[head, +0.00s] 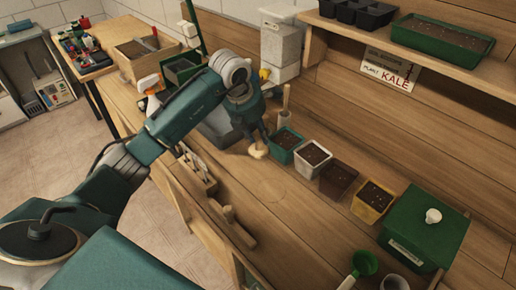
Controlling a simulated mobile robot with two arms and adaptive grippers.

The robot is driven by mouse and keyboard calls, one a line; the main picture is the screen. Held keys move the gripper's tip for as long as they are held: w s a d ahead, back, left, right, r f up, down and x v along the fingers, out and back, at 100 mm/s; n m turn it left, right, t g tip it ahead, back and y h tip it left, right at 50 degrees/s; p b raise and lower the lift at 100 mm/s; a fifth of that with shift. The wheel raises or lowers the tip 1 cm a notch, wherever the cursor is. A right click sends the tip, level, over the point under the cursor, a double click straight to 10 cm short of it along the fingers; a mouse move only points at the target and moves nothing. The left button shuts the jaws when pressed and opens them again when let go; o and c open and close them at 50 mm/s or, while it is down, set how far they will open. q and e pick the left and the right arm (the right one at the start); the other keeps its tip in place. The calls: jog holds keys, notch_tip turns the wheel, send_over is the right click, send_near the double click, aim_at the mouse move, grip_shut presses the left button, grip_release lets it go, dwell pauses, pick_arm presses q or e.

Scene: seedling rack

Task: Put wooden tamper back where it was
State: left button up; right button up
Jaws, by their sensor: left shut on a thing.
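My left gripper (262,135) reaches in over the wooden bench from the left and points down. It is shut on the wooden tamper (258,152), whose pale rounded end shows below the fingers. The rest of the tamper is hidden by the gripper. The tamper is just left of the teal pot (285,141); I cannot tell whether it touches the bench. My right gripper is not in view.
A white pot (312,156), a brown pot (338,180) and a yellow pot (373,201) stand in a row to the right. Beyond them is a green lidded box (424,226). A wooden-handled tool (237,226) lies at the front edge. The middle bench is clear.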

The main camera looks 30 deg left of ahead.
aim_at(256, 148)
pick_arm(q)
notch_tip(256, 148, down, 3)
jog(key=shift+f, duration=0.1)
notch_tip(256, 148, down, 4)
jog(key=shift+r+p, duration=0.25)
jog(key=shift+p, duration=0.45)
jog(key=shift+f, duration=0.4)
jog(key=shift+f, duration=0.1)
jog(key=o, duration=1)
